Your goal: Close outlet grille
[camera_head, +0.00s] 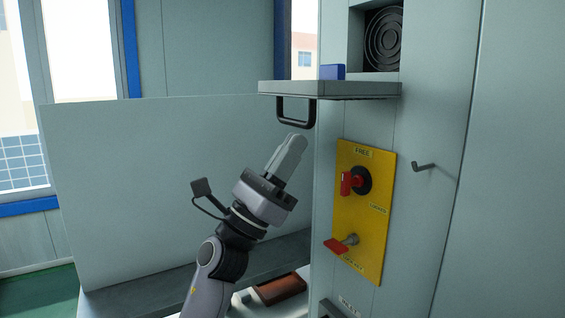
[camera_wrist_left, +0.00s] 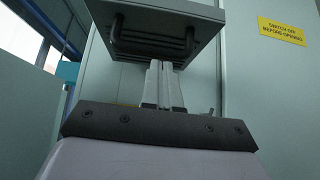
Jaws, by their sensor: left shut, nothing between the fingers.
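The outlet grille (camera_head: 330,90) is a grey panel that sticks out level from the cabinet, below a square opening with a dark round fan (camera_head: 385,38). A black bar handle (camera_head: 297,122) hangs under its outer end. In the left wrist view the grille's underside (camera_wrist_left: 155,14) and the handle (camera_wrist_left: 150,47) fill the top middle. My left gripper (camera_head: 298,140) is shut and empty, pointing up just below the handle. Its fingertips (camera_wrist_left: 162,64) also show in the wrist view, near the handle; whether they touch it I cannot tell. My right gripper is not in view.
A blue block (camera_head: 332,72) shows at the grille's top. A yellow panel (camera_head: 375,225) with red switches (camera_head: 347,184) is below, right of my gripper. A small hook (camera_head: 424,167) juts from the cabinet. A pale board (camera_head: 150,190) stands left; a brown tray (camera_head: 279,289) lies below.

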